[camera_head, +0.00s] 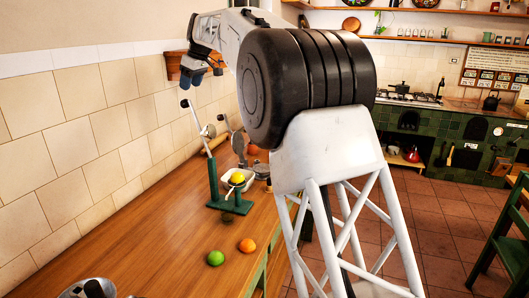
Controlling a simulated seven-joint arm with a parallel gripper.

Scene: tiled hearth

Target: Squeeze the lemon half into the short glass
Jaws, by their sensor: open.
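A yellow lemon or lemon half (237,178) sits in or on a pale dish (248,183) beside a green upright stand (213,180). I cannot tell whether it is cut. The stand looks like a lever press, with a long pale lever (195,118) leaning up to the left. A small, dim vessel (227,217) stands at the front of its base; it may be the short glass, but it is too small to tell. My gripper (202,76) is open and appears empty, high near the tiled wall, above and apart from the stand and the lemon.
A green lime (216,258) and an orange (246,245) lie on the wooden counter (150,240) in front of the stand. Metal utensils and a reddish pot (238,142) crowd behind it. A metal item (84,289) is cut off at the lower left. The left counter is clear.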

